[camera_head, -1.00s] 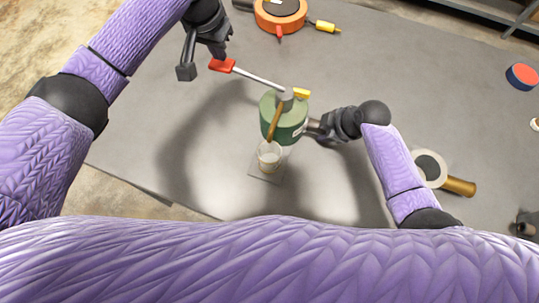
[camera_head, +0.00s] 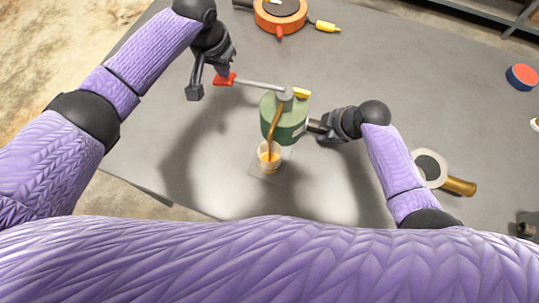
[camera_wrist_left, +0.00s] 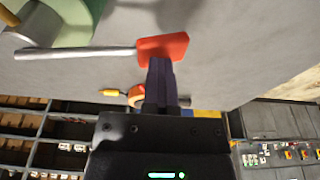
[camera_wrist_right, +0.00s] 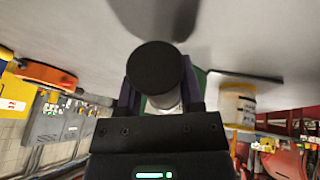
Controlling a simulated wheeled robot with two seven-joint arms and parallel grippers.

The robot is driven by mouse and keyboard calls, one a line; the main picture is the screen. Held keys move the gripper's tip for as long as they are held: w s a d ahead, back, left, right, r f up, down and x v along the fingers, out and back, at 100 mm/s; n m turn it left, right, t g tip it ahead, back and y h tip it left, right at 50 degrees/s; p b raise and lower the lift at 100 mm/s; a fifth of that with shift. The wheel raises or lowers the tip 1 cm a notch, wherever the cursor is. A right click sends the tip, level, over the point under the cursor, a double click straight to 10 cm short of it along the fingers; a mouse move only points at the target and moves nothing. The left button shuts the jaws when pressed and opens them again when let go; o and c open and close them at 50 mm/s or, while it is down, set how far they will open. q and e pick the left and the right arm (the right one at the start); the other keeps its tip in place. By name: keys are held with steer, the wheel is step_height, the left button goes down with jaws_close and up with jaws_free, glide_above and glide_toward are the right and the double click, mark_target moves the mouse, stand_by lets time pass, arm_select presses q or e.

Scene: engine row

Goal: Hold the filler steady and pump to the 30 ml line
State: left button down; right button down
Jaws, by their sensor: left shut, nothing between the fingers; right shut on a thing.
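The green filler (camera_head: 284,118) stands on the table with a brass spout (camera_head: 274,135) and a grey lever ending in a red paddle (camera_head: 226,78). A clear cup (camera_head: 262,163) under the spout has orange fluid in it; its lines are too small to read. The cup also shows in the right wrist view (camera_wrist_right: 237,103). My left gripper (camera_head: 222,70) is shut and empty, its fingertips at the red paddle, seemingly touching it; the left wrist view shows the paddle (camera_wrist_left: 163,46) right at the tips. My right gripper (camera_head: 318,126) is shut on the filler's side handle, whose black end (camera_wrist_right: 156,68) shows.
The cup stands on a thin plate (camera_head: 268,178). An orange round device (camera_head: 281,24) with a yellow-tipped part lies at the back. A white ring-shaped thing with a brass cylinder (camera_head: 459,186) lies right of my right arm. A red and blue disc (camera_head: 522,76) lies far right.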

arm_select(q)
steer(key=shift+d+f, duration=0.1)
steer(key=shift+f, duration=0.35)
steer(key=shift+w+d+v, duration=0.1)
steer(key=shift+w+v, duration=0.15)
steer(key=shift+v, duration=0.95)
steer(key=shift+w+d+v, duration=0.1)
steer(key=shift+w+v, duration=0.1)
steer(key=shift+v, duration=1)
steer(key=shift+w+d+v, duration=0.1)
steer(key=shift+w+v, duration=0.15)
steer(key=shift+v, duration=0.9)
steer(key=shift+a, duration=0.15)
steer(key=shift+r, duration=0.15)
arm_select(e)
steer(key=shift+c, duration=0.7)
jaws_free()
arm_select(q)
steer(key=v, duration=0.3)
steer(key=w+v, duration=0.1)
steer(key=v, duration=0.1)
steer(key=shift+d+r, duration=0.1)
steer(key=shift+d, duration=0.1)
arm_select(e)
steer(key=shift+r, duration=0.1)
